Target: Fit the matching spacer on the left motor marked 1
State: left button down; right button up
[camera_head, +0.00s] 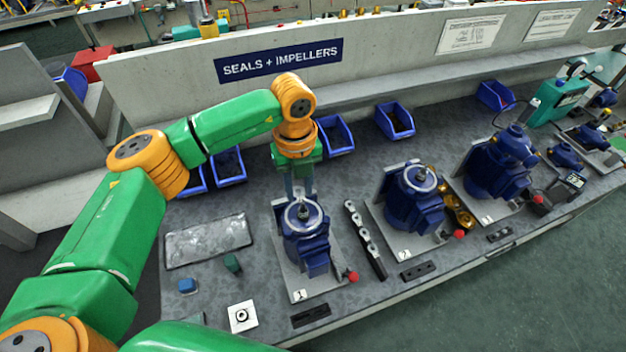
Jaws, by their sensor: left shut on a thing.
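The left motor (305,250) is dark blue and stands upright on a grey plate whose label (300,295) seems to read 1. A pale ring with a dark shaft shows on its top. My left gripper (301,196) points down at the far side of that top, its fingers close to the ring. It is shut on a small part at the shaft, probably the spacer; the fingers and motor top largely hide it, and I cannot tell whether it is seated. My right gripper is out of view.
Two more blue motors, a middle one (410,205) and a right one (496,170), stand to the right. Brass parts (458,212) sit between them. Blue bins (335,137) line the back. A grey tray (169,252) and white card (243,327) lie at left.

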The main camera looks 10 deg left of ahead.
aim_at(304, 212)
pick_arm(q)
jog(key=shift+w+d+f+b, duration=0.15)
jog(key=shift+d+f+b, duration=0.45)
jog(key=shift+f, duration=0.25)
jog(key=f+b, duration=0.3)
jog(key=f, duration=0.1)
jog(key=shift+a+f, duration=0.1)
jog(key=shift+a, duration=0.15)
jog(key=shift+d+f+b, duration=0.1)
jog(key=shift+f+b, duration=0.3)
jog(key=shift+b, duration=0.05)
dwell(0.5)
grip_release()
dwell(0.3)
dwell(0.4)
